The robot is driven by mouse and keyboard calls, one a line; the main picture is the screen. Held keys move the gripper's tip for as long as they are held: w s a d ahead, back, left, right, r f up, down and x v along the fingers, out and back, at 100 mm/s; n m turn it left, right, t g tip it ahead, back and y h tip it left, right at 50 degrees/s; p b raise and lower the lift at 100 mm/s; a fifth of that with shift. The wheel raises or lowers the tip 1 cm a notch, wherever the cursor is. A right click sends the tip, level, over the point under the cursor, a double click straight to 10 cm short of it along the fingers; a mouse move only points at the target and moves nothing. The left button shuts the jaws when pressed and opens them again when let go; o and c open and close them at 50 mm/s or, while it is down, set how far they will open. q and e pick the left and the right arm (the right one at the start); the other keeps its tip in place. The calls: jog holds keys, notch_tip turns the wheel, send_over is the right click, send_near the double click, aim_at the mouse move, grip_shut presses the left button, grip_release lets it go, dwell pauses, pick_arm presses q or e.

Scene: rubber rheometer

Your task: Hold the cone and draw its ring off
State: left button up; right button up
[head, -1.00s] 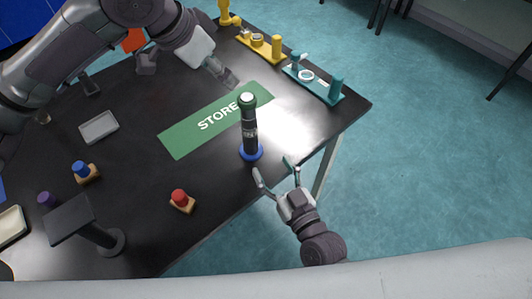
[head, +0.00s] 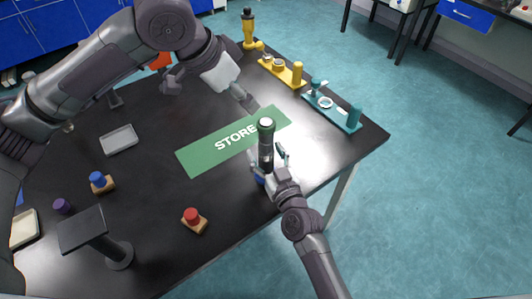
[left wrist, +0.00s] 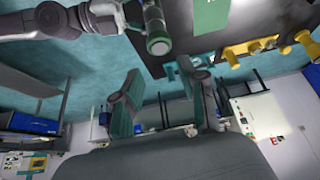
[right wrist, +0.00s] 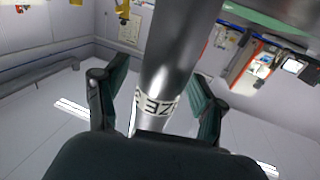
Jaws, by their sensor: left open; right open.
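The cone (head: 266,150) stands upright as a dark, shiny post near the table's front right edge, with a blue foot (head: 259,180). A green ring (head: 266,124) sits round its pale top; it also shows in the left wrist view (left wrist: 158,46). My right gripper (head: 270,163) is open, with its fingers on either side of the post. In the right wrist view the post (right wrist: 165,70), with a white label, stands between the two fingers. Whether they touch it I cannot tell. My left gripper (head: 246,99) is open and empty, beyond and above-left of the ring in the head view.
A green STORE mat (head: 195,156) lies behind the cone. Yellow (head: 284,74) and teal (head: 335,113) fixtures stand at the right edge. A grey tray (head: 119,139), a red-knobbed block (head: 194,221) and a dark stand (head: 82,230) are to the left.

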jog(key=c, duration=1.3)
pick_arm(q)
jog(key=shift+o, duration=1)
pick_arm(e)
grip_shut()
pick_arm(q)
jog(key=shift+o, duration=1.4)
jog(key=shift+w+d+r, duration=0.1)
jog(key=shift+w+r, duration=0.1)
jog(key=shift+r, duration=0.15)
jog(key=shift+o, duration=0.6)
jog(key=shift+w+d+r+m+g+y, duration=0.1)
jog(key=shift+w+r+m+g+y, duration=0.25)
jog(key=shift+r+g, duration=0.2)
send_over(265, 122)
jog(key=a, duration=0.2)
notch_tip(265, 122, down, 6)
jog(key=shift+s+x, duration=0.15)
jog(key=shift+x, duration=0.7)
jog(key=shift+s+x, duration=0.2)
jog(key=shift+x, duration=0.7)
jog(key=shift+s+x, duration=0.15)
jog(key=shift+x, duration=0.7)
